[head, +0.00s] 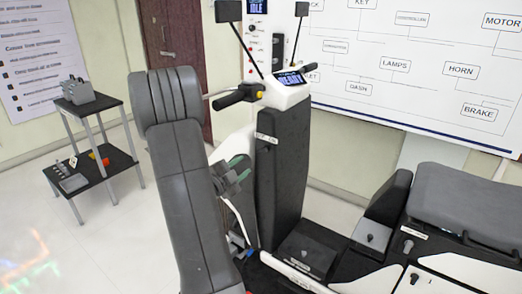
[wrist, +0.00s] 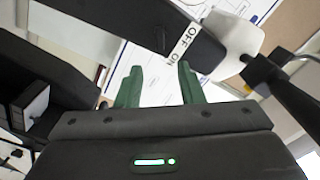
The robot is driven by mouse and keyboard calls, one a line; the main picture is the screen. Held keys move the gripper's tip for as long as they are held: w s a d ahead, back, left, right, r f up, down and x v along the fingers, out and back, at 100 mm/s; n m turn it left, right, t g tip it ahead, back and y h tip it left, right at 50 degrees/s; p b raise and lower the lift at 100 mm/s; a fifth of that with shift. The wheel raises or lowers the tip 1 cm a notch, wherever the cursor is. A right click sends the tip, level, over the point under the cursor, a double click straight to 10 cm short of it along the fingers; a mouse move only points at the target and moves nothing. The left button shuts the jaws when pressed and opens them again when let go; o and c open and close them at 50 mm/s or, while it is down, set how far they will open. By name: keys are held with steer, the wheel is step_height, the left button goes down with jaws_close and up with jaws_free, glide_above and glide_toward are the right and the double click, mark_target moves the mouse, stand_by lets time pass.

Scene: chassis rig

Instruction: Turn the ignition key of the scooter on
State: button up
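The scooter's black front panel (head: 280,185) stands upright at centre in the head view, with a small white label (head: 267,138) near its upper left edge. In the head view my gripper (head: 238,170) is left of the panel, partly hidden by my arm.
The handlebar grip (head: 238,97) and lit display (head: 291,78) are above the panel. The seat (head: 465,205) is at right. A two-shelf stand (head: 98,105) is at left against the wall. A wiring board (head: 420,60) hangs behind.

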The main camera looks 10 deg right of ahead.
mark_target(262, 152)
steer(key=p+x, duration=0.2)
steer(key=x, duration=0.9)
steer(key=shift+p, duration=0.35)
steer(key=shift+f, duration=0.1)
steer(key=c, duration=0.7)
